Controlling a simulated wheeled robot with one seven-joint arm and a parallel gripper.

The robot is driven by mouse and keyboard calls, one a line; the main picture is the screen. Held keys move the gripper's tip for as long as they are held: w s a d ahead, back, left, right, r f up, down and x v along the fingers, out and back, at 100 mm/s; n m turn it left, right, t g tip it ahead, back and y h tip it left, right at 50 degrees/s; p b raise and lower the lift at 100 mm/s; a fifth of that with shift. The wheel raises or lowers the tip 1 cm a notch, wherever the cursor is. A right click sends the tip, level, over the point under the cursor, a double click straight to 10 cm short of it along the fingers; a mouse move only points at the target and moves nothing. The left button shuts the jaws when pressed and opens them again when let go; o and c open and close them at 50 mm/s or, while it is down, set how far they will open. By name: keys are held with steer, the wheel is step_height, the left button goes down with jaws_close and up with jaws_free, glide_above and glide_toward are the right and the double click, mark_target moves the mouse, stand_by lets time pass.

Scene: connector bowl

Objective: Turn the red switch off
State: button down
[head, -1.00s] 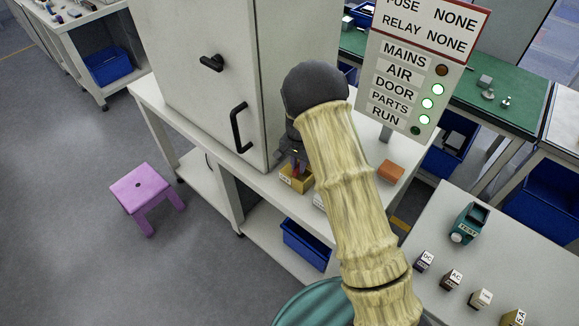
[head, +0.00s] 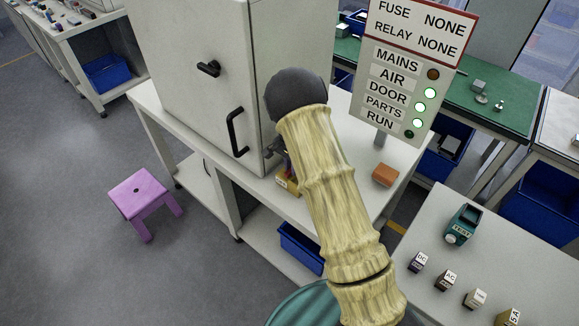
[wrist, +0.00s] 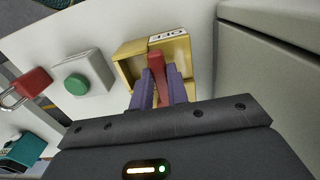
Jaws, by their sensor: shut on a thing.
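The red switch is a red lever (wrist: 156,62) rising from a yellow box (wrist: 183,53) with a white OFF label, in the wrist view. The lever stands beside the label; I cannot tell which position it is in. My gripper (wrist: 160,88) has its two purple fingers closed around the lever. In the head view the yellow box (head: 287,187) sits on the white bench by the cabinet, and my arm hides much of the gripper and lever.
A grey cabinet (head: 205,105) stands close beside the box. A green button (wrist: 76,84) on a grey housing and a red padlock (wrist: 33,82) lie near it. A status sign (head: 415,70) shows MAINS and RUN dark, the others lit green. An orange block (head: 385,175) is on the bench.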

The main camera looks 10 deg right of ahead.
steer(key=c, duration=1.4)
jaws_free()
steer(key=shift+o, duration=0.2)
steer(key=shift+r, duration=0.1)
step_height(320, 180, up, 17)
steer(key=b, duration=0.2)
steer(key=shift+r, duration=0.2)
steer(key=shift+s, duration=0.1)
steer(key=s+d+n+t, duration=0.1)
steer(key=s+d+n, duration=0.2)
steer(key=s, duration=1)
steer(key=s+d+f+n+t, duration=0.1)
steer(key=s+d+n, duration=0.3)
steer(key=s, duration=0.8)
steer(key=shift+s+f+n+t, duration=0.15)
steer(key=shift+s+n+t, duration=0.2)
steer(key=shift+n, duration=0.85)
